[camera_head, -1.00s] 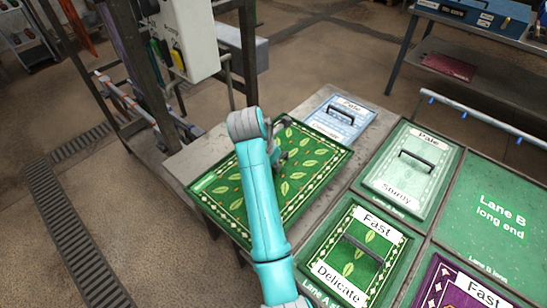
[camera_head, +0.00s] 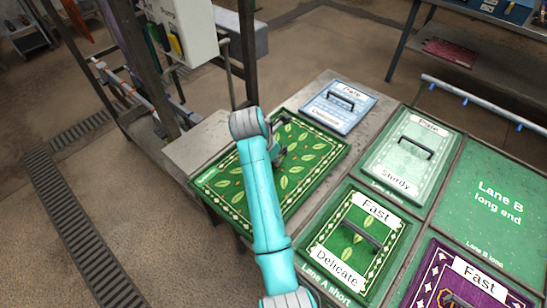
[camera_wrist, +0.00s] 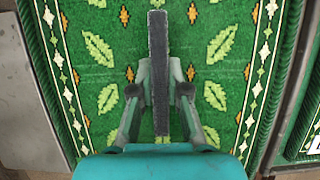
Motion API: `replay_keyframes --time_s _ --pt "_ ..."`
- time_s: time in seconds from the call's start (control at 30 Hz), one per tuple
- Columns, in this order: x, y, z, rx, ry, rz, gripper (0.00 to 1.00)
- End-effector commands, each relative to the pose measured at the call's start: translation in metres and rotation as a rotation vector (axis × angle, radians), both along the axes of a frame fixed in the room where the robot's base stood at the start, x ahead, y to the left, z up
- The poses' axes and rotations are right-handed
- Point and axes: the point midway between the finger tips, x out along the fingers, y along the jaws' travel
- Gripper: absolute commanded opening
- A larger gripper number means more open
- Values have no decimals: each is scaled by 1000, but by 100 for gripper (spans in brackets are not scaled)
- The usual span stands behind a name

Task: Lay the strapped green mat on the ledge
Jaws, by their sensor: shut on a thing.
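The strapped green mat (camera_head: 312,160) has a leaf pattern and a white diamond border. My gripper (camera_head: 279,150) is over its middle. In the wrist view my gripper (camera_wrist: 160,92) is shut on the dark strap (camera_wrist: 158,35), which runs straight up the picture, and the mat (camera_wrist: 92,110) fills most of the view below. The mat is over a grey slab (camera_head: 194,150), probably the ledge, with its near left edge out past the slab. I cannot tell whether it touches. My arm hides part of the mat.
A blue Pale mat (camera_head: 338,107) lies beyond the green one. To the right are a Pale Sturdy mat (camera_head: 407,158), a Fast Delicate mat (camera_head: 350,250), a purple Fast mat (camera_head: 440,285) and the bare Lane B panel (camera_head: 500,200). A metal frame (camera_head: 110,45) stands at left.

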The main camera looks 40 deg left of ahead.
Motion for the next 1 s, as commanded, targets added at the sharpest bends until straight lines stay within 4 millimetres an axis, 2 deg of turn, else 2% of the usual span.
replay_keyframes --time_s 0.77,0.8,0.87,0.9,1.0 --pt "0 0 -11 1 -1 -1 0" --pt "0 0 -10 1 -1 -1 25" --pt "0 0 -11 1 -1 -1 40" --pt "0 0 -11 1 -1 -1 44" --pt "0 0 -11 1 -1 0 44"
